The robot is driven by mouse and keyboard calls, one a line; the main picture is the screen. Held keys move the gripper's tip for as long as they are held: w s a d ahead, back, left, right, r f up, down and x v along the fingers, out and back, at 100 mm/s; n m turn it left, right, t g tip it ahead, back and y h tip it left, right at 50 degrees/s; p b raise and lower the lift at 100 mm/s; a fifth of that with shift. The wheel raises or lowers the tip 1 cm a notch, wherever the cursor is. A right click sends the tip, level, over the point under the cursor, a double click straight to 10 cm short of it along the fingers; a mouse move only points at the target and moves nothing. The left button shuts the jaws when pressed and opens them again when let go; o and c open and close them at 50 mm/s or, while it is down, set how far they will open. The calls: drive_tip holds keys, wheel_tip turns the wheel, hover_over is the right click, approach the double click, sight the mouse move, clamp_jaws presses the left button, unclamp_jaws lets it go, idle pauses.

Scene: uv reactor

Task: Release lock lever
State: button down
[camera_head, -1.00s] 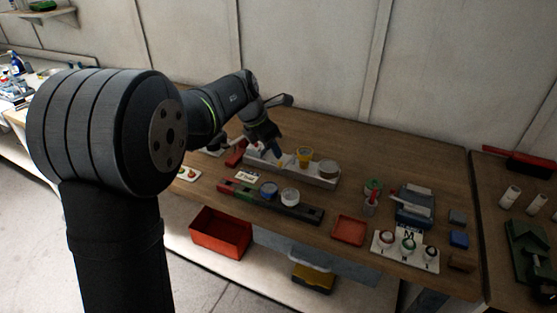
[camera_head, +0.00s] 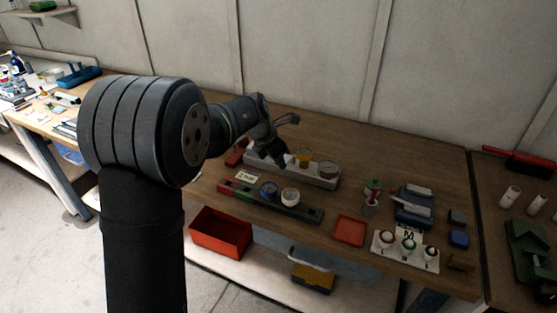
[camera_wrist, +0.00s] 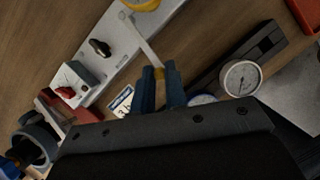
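A pale lever (camera_wrist: 146,44) runs from a round pivot on a light grey housing (camera_wrist: 92,80). The lever cannot be made out there.
A dark rail (camera_head: 300,211) with a white gauge (camera_head: 290,197) and a blue-rimmed dial (camera_head: 268,188) lies in front. A red tray (camera_head: 349,230) and a knob panel (camera_head: 405,250) are to the right. The housing also carries a black knob (camera_wrist: 100,48). Bare wood lies behind.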

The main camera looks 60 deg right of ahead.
drive_tip(key=shift+w, duration=0.15)
drive_tip(key=shift+w+d+m+g+y, duration=0.4)
drive_tip(key=shift+w+m, duration=0.35)
drive_tip(key=shift+m, duration=0.5)
drive_tip(key=shift+w+d+m+g+y, duration=0.2)
drive_tip(key=shift+w+d+m+y, duration=0.25)
drive_tip(key=shift+w+m, duration=0.6)
drive_tip(key=shift+w+d+m+g+y, duration=0.3)
drive_tip(key=shift+w+d+m, duration=0.2)
drive_tip(key=shift+m, duration=1)
drive_tip(key=shift+r, duration=0.1)
drive_tip(key=c, duration=1.5)
unclamp_jaws()
drive_tip(key=shift+o, duration=0.2)
drive_tip(key=v, duration=1.7)
drive_tip(key=shift+w+a, duration=0.15)
drive_tip(key=shift+w, duration=0.1)
